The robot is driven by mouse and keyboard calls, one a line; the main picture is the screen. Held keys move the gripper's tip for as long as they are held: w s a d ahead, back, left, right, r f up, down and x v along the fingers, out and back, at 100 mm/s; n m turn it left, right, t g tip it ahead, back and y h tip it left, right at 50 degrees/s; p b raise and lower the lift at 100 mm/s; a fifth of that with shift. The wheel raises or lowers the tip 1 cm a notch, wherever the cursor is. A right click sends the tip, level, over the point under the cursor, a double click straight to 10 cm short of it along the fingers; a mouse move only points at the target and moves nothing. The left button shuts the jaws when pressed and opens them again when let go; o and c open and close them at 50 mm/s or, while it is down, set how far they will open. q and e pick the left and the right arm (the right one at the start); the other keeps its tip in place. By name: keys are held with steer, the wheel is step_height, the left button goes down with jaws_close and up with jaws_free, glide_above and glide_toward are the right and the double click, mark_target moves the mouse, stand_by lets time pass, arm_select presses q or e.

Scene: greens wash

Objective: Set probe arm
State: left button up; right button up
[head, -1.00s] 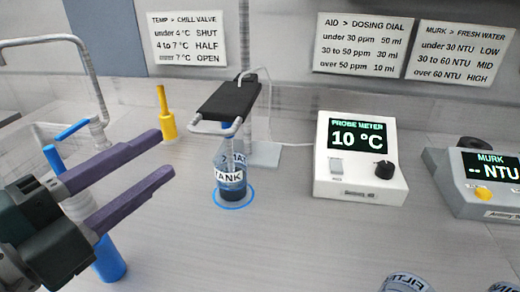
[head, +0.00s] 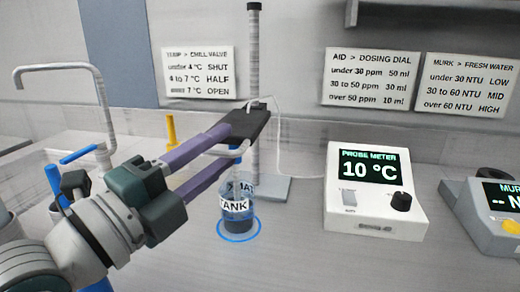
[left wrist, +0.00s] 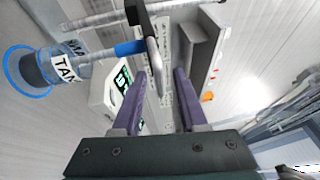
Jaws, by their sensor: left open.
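The probe arm (head: 250,124), a black block on a grey post (head: 253,60) with a light base, juts out over the tank sample beaker (head: 238,207). The beaker holds dark liquid and stands inside a blue ring. A grey handle bar hangs at the arm's front; in the left wrist view this handle (left wrist: 154,62) reaches in between the fingertips. My left gripper (head: 231,147) is open with its purple fingers at the handle, one above and one below in the head view. I cannot tell whether they touch it. My right gripper is not in view.
The probe meter (head: 375,192) reads 10 °C, right of the stand. A murk meter (head: 485,215) is at the right edge. A yellow bottle (head: 171,130), a tap (head: 60,70) and blue-handled items stand at left. The front middle counter is clear.

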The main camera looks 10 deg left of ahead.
arm_select(q)
steer(key=shift+w, duration=0.15)
steer(key=shift+c, duration=0.2)
jaws_close()
stand_by(0.3)
stand_by(0.9)
